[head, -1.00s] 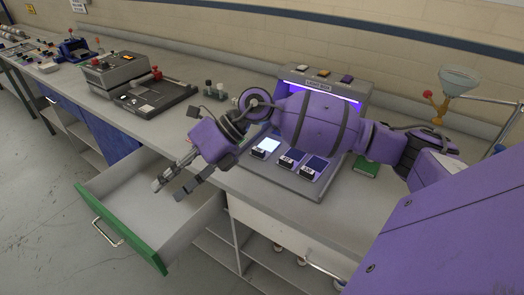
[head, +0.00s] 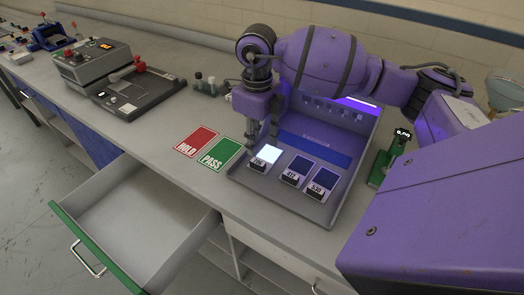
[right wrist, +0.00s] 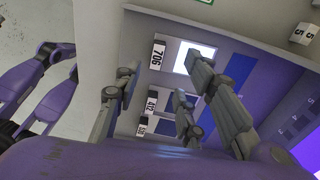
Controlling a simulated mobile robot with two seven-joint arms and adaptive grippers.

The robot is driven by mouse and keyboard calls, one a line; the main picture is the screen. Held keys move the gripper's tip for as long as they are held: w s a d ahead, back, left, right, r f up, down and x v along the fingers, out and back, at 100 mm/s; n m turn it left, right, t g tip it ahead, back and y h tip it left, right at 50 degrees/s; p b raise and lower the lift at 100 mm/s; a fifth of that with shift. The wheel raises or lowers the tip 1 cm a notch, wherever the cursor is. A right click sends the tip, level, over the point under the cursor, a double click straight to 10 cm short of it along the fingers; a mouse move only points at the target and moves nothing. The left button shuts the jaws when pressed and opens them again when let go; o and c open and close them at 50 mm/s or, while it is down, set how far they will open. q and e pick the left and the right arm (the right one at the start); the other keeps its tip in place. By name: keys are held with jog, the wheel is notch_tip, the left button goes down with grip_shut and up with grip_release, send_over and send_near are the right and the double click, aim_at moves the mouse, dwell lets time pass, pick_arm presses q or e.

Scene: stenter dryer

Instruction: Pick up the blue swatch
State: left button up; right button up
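In the head view, two dark blue swatches lie side by side on the tray of a lit booth: one behind tag 412 (head: 299,165) and one behind tag 530 (head: 323,176). A bright white swatch (head: 265,154) lies left of them behind tag 706. A long blue strip (head: 316,148) lies behind all three. My right gripper (head: 263,138) points down at the tray's left rear, near the white swatch and the strip's left end. Its fingers are apart and hold nothing visible. In the right wrist view, the spread fingers (right wrist: 160,90) partly cover the swatches.
A red HOLD card (head: 197,141) and green PASS card (head: 219,154) lie left of the booth (head: 362,140). An open, empty drawer (head: 135,215) juts out in front. A green device (head: 387,160) stands right of the booth. A grey machine (head: 125,85) stands further left.

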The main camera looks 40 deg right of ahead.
aim_at(258, 162)
jog(key=f, duration=0.3)
jog(key=f+p, duration=0.1)
jog(key=f, duration=0.3)
jog(key=shift+s+a+f, duration=0.15)
jog(key=shift+a, duration=0.05)
grip_shut()
